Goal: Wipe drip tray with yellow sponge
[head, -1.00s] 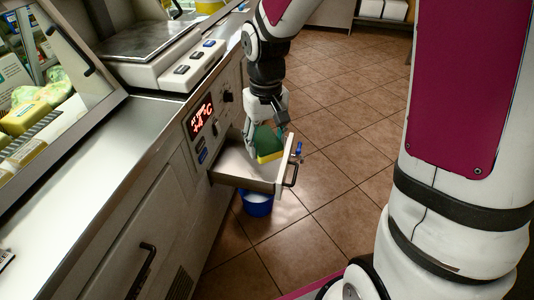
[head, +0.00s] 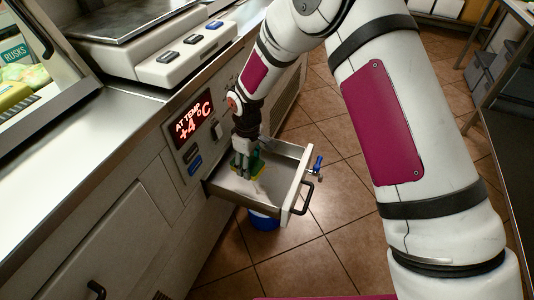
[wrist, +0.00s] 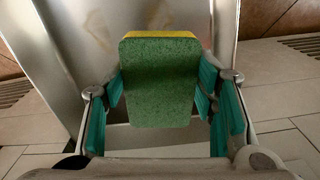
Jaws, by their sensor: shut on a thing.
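The drip tray (head: 228,183) is a shallow metal drawer pulled out from the counter front, with a pale front panel and a dark handle. My gripper (head: 245,166) is inside the tray's outline, over its inner part near the cabinet. It is shut on the yellow sponge (wrist: 160,85), whose green scouring face fills the middle of the wrist view, with a yellow strip along its top edge. Teal finger pads hold it from both sides. Brownish stains show on the tray floor (wrist: 95,25) beyond the sponge. Whether the sponge touches the floor I cannot tell.
A blue bucket (head: 263,221) stands on the tiled floor under the tray. A blue tap (head: 318,162) sticks out at the tray front. Above are the red temperature display (head: 193,121), the steel counter (head: 90,110) and a scale (head: 165,62). Floor tiles to the right are clear.

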